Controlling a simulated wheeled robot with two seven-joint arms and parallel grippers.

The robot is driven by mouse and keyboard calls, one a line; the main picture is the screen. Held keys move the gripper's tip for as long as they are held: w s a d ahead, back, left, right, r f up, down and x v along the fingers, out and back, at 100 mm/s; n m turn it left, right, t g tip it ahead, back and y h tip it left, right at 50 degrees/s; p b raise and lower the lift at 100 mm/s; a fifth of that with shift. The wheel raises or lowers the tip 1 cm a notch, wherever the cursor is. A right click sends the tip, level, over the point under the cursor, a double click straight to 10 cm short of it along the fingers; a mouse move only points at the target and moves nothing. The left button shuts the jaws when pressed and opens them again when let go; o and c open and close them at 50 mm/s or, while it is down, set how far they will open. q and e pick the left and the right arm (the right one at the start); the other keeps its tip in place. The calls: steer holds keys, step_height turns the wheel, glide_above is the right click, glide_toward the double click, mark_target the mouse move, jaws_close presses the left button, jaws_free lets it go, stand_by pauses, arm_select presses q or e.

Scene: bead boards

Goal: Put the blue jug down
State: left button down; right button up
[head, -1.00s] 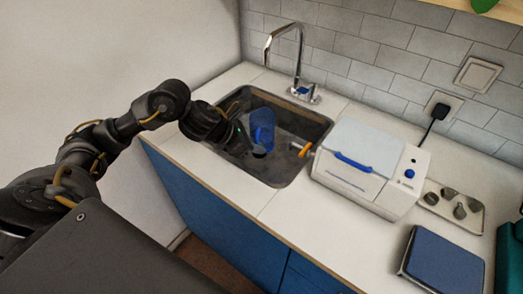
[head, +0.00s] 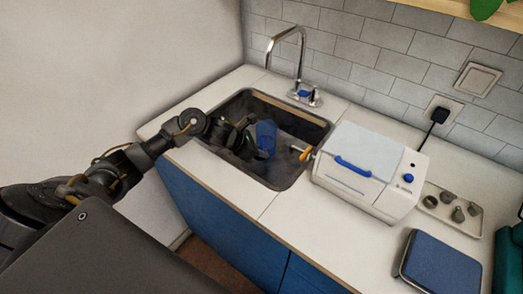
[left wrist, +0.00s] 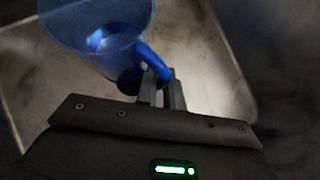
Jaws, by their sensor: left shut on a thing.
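The blue jug (head: 266,138) is translucent and stands in the sink basin (head: 284,182) in the head view, low between the basin walls. I cannot tell whether its base touches the bottom. My left gripper (head: 246,139) reaches into the basin from the left, beside the jug. In the left wrist view the jug (left wrist: 100,35) fills the upper left, and the left gripper (left wrist: 160,95) is shut on its blue handle (left wrist: 152,62). My right gripper is in neither view.
A chrome tap (head: 300,65) rises behind the basin. A white machine with a blue handle (head: 365,175) stands right of the sink, its orange-tipped spout (head: 305,154) over the basin edge. A tray (head: 473,222) with small grey pieces and a blue-topped device (head: 442,264) lie farther right.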

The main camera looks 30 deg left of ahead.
arm_select(q)
steer(key=shift+f, duration=0.1)
steer(key=shift+f+b, duration=0.1)
steer(key=shift+b, duration=0.2)
steer(key=c, duration=1.5)
jaws_free()
